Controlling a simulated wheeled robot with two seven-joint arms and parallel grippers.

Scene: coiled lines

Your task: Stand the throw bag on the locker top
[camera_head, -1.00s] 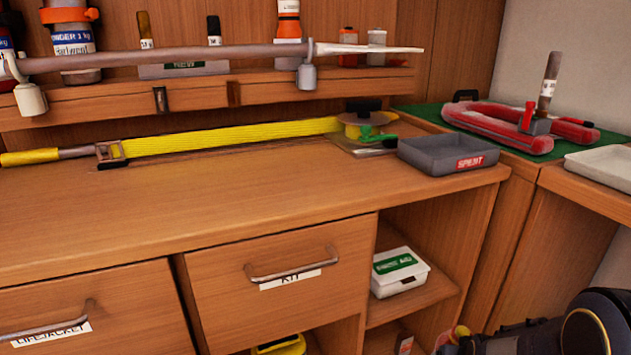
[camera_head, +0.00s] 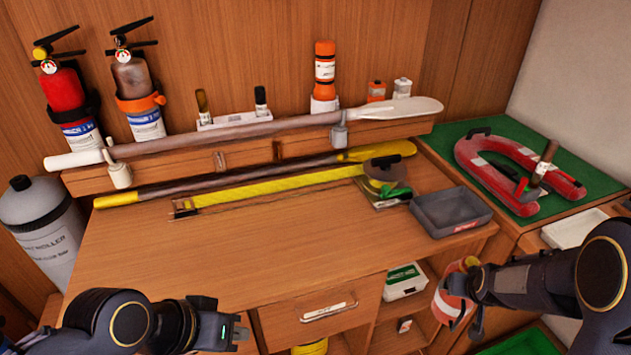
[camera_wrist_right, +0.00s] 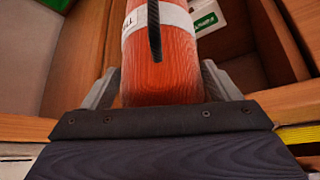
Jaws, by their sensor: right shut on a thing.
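The throw bag (camera_head: 452,299), an orange-red cylinder with a white band, is held off the surfaces in front of the cabinet's right end. My right gripper (camera_head: 468,285) is shut on it. In the right wrist view the bag (camera_wrist_right: 160,75) fills the space between the grey fingers, with a dark strap across its front. Its far end is out of frame. The wooden locker top (camera_head: 290,235) is broad and mostly bare, above and left of the bag. My left gripper (camera_head: 240,332) is low, in front of the drawers, with nothing visible in it; its fingers are unclear.
A grey tray (camera_head: 452,212) and a yellow-webbing reel (camera_head: 385,180) occupy the top's right end. A boathook (camera_head: 240,180) lies along the back, below a shelf holding a paddle (camera_head: 235,133). A red horseshoe buoy (camera_head: 500,178) lies on green matting (camera_head: 590,165) at right.

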